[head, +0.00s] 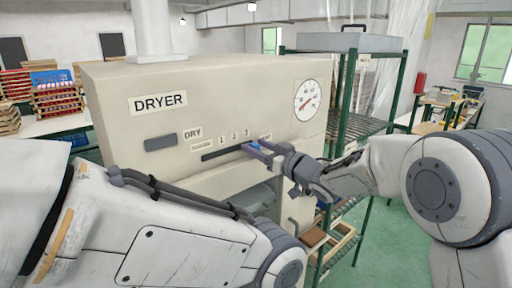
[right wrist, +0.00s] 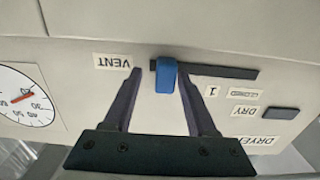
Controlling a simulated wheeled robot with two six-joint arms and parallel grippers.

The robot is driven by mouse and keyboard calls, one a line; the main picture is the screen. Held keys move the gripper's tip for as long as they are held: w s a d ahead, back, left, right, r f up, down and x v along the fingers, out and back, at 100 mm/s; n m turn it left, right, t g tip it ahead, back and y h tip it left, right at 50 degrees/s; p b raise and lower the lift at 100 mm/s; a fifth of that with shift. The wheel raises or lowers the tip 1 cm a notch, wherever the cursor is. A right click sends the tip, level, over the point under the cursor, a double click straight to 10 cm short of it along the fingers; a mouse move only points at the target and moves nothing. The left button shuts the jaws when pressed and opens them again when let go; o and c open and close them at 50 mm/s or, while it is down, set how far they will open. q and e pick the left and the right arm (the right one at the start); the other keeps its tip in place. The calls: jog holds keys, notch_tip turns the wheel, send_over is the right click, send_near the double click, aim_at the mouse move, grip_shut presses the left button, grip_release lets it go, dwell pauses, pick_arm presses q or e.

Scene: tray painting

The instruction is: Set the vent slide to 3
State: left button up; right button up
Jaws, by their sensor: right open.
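The vent slide is a blue knob (right wrist: 165,78) in a dark horizontal slot (right wrist: 225,71) on the front of the cream dryer (head: 240,90). It sits near the slot's VENT end. In the head view the knob (head: 254,146) is just right of and below the 3 label (head: 246,132). In the upside-down right wrist view, the 2 and 3 labels are hidden by the knob and finger. My right gripper (right wrist: 161,73) is open, with one finger on each side of the knob; in the head view it reaches in from the right (head: 257,149). My left gripper is not in view.
A dial gauge (head: 306,100) is at the panel's upper right. A green-framed shelf rack (head: 345,110) stands right of the dryer. My left arm crosses the foreground below the slot.

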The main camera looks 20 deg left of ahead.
jog(key=b+v, duration=0.4)
jog(key=v, duration=0.6)
